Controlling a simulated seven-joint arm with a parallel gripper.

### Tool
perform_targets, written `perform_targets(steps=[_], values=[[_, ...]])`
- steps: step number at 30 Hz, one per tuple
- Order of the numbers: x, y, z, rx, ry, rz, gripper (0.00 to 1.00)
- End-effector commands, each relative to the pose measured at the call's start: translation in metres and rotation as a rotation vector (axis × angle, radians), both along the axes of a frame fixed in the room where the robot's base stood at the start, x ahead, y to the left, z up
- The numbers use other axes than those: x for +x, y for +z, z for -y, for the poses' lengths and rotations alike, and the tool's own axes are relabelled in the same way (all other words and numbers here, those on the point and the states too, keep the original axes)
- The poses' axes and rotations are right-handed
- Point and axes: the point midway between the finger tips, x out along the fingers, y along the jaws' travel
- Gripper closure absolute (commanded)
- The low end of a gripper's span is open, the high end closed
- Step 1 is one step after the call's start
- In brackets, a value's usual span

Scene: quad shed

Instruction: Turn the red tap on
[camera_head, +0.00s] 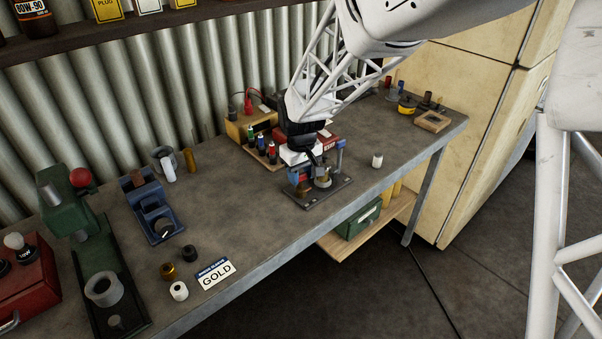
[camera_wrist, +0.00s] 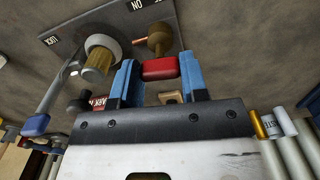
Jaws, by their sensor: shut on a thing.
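The red tap handle (camera_wrist: 160,68) shows in the wrist view, held between the blue fingertips of my gripper (camera_wrist: 158,82). Its stem leads up to a brass tap body (camera_wrist: 158,38) on a dark plate (camera_wrist: 112,18) with small labels, one reading "NO" as seen here. A round grey fitting with a brass knob (camera_wrist: 98,60) stands beside the tap. A blue-ended lever (camera_wrist: 36,123) is on the same plate.
The grey bench (camera_head: 240,215) is clear to the left of the plate. A white cylinder (camera_head: 377,160) stands to the right. Behind my gripper are a rack of small coloured bottles (camera_head: 262,150) and a red box (camera_head: 328,143).

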Motion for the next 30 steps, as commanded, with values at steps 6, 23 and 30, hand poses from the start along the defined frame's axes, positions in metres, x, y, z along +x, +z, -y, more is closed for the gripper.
perform_targets(steps=[6,23,30], values=[[0.0004,0.0011,0.0000,0.000,0.100,0.002,0.83],[0.0003,0.0012,-0.0001,0.000,0.140,0.002,0.83],[0.0002,0.0007,0.0000,0.001,0.139,0.001,0.34]])
